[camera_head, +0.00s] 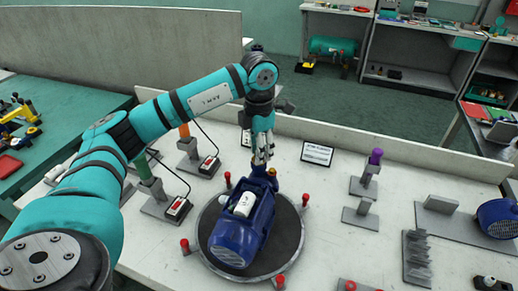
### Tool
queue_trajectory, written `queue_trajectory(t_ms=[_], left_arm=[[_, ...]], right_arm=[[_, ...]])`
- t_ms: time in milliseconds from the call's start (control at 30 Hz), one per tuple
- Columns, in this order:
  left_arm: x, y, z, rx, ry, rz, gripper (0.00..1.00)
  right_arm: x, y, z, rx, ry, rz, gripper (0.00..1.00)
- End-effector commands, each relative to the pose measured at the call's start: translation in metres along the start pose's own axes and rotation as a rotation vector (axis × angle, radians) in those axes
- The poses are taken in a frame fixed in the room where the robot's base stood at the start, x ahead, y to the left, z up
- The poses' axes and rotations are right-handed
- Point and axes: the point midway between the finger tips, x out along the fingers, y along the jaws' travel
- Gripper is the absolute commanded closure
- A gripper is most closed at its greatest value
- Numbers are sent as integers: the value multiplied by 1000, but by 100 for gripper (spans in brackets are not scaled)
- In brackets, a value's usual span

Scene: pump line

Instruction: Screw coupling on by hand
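A blue pump (236,236) with a white box on top lies on a round dark turntable (284,240) in the middle of the bench. My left gripper (261,160) points down at the pump's far end. Small brass-coloured and dark blue parts (271,173) show right at its fingertips. I cannot tell which of these is the coupling, nor whether the fingers are shut on it. My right gripper is not in view.
Red-topped posts (305,199) ring the turntable. Grey stands and wired tools (178,207) stand left of it. A purple-topped stand (374,163), a small sign (317,153), a grey rack (416,257) and another blue part (498,218) are to the right. Low walls edge the bench.

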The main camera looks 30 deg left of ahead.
Motion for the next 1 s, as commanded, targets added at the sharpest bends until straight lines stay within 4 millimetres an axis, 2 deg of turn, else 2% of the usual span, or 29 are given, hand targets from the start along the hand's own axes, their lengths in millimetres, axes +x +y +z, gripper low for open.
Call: queue_trajectory(t_ms=[33, 200, 467, 733, 1000], left_arm=[[0, 0, 0, 0, 0, 0, 78], [0, 0, 0, 0, 0, 0, 100], [0, 0, 0, 26, 0, 0, 100], [1, 0, 0, 296, 1, 0, 100], [1, 0, 0, 311, 1, -1, 100]], right_arm=[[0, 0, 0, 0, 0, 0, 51], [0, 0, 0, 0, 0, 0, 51], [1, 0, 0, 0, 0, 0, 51], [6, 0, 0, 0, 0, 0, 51], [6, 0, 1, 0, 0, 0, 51]])
